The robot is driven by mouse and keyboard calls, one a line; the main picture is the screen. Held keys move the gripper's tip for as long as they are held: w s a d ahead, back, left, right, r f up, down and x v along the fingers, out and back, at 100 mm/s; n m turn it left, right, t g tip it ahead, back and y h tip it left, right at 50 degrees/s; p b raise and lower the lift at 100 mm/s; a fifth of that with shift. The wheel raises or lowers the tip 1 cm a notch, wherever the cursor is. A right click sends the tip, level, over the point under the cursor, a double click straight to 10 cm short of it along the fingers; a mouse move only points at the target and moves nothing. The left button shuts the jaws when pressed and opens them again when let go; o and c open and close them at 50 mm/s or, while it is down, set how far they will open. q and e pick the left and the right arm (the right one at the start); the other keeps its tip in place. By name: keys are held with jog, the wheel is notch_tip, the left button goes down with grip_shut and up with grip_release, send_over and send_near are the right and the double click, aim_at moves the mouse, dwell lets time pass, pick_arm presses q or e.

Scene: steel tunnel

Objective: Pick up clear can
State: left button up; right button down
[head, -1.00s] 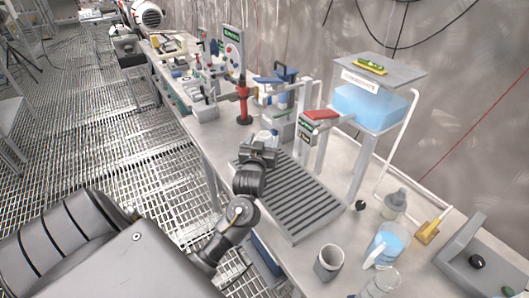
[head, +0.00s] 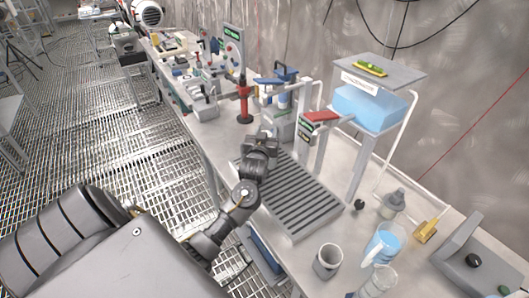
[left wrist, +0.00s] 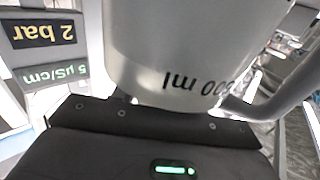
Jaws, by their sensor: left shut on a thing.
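The clear can (left wrist: 185,50) fills the upper middle of the left wrist view, close to the camera. It is a pale, see-through vessel with a dark volume mark in ml, seen upside down, and what looks like a handle on the right. My left gripper (head: 262,145) is shut on the can, at the far end of the grooved tray (head: 318,222). In the head view my gripper hides most of the can. The finger contact and the can's base are hidden, so I cannot tell whether it is clear of the bench. My right gripper is not in view.
A red pillar (head: 244,100) stands beyond my gripper. A stand with a blue tank (head: 368,105) is at the right. A grey cup (head: 327,261), a jug with blue liquid (head: 383,243) and a clear beaker (head: 377,283) stand nearer. The grooved tray is empty.

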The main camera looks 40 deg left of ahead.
pick_arm(q)
grip_shut()
jog(key=shift+r, duration=0.1)
